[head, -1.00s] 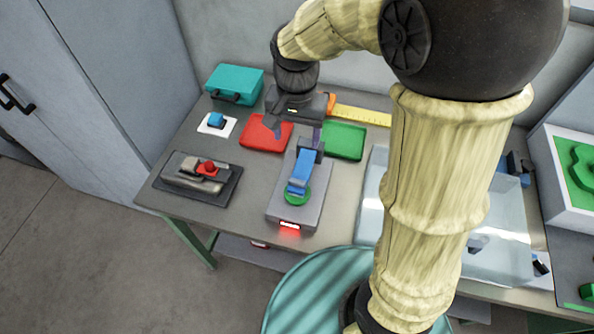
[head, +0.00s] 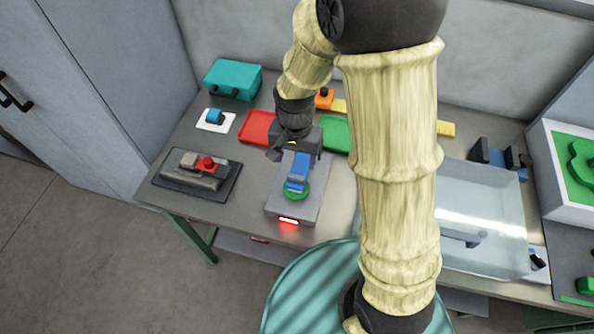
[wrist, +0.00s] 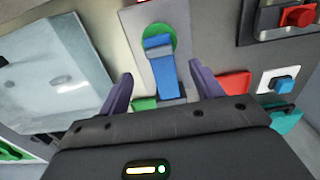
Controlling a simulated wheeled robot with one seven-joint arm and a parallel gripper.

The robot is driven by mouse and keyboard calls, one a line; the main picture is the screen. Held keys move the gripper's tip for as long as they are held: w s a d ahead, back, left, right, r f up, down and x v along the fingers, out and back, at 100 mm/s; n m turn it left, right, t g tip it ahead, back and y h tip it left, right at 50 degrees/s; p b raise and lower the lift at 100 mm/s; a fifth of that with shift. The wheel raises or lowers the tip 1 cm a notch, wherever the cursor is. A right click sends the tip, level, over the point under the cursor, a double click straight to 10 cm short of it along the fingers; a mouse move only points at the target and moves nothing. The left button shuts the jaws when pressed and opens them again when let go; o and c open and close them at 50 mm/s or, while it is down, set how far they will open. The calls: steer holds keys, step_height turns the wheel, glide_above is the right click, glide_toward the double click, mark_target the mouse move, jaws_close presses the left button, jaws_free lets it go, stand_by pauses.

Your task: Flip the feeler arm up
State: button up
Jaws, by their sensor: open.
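The grey reel labeller (head: 308,207) stands on the table with a red lit display on its front. Its blue feeler arm (head: 298,171) lies lowered, with its near end over the green reel (head: 296,192). My gripper (head: 296,156) is open and empty, above the far end of the feeler arm. In the wrist view its two purple fingers (wrist: 161,76) are spread wide, one on each side of the blue arm (wrist: 163,68). I see no contact between them. The arm's far end is partly hidden by the gripper body.
A grey block with a red knob (head: 207,164) sits left of the labeller. Behind are a red tray (head: 257,127), a green tray (head: 336,133), a blue button on a white plate (head: 215,119) and a teal case (head: 233,78). A clear-topped case (head: 485,215) stands to the right.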

mark_target(296, 176)
step_height(296, 176, down, 7)
steer(key=shift+s+d+f, duration=0.1)
steer(key=shift+f, duration=0.05)
stand_by(0.4)
steer(key=c, duration=1.4)
steer(key=shift+p, duration=0.3)
